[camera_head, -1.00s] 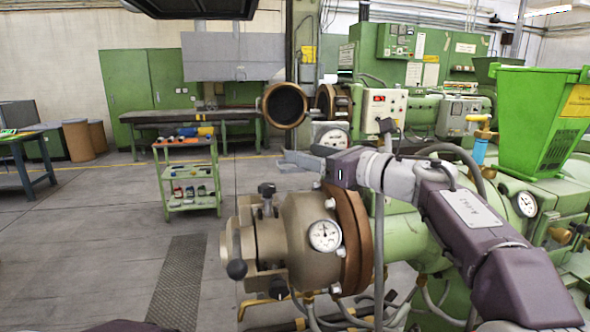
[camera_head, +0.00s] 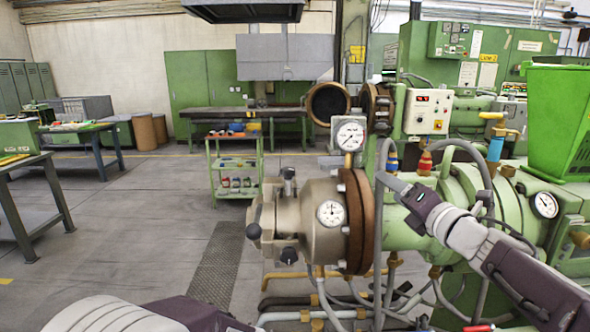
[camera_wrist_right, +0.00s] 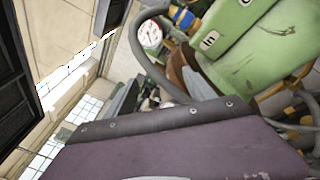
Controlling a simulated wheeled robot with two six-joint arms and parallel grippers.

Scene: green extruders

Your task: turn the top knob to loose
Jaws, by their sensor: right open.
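The extruder head (camera_head: 322,203), a tan metal cylinder with a dial gauge on its side, stands at centre in the head view. A black top knob (camera_head: 289,174) sticks up at its left end, upright or nearly so. A second black knob (camera_head: 289,255) sits below. My right gripper (camera_head: 394,182) is open and empty, to the right of the head and its brown flange, well apart from the top knob. In the right wrist view my purple wrist fills the lower part and the knob cannot be made out. My left arm shows at the bottom left, its gripper out of view.
A round gauge (camera_head: 350,135) stands above the brown flange (camera_head: 357,220), between the top knob and my right gripper. Grey hoses (camera_head: 380,240) loop around the green barrel. A green trolley (camera_head: 235,165) stands behind. The floor left of the head is clear.

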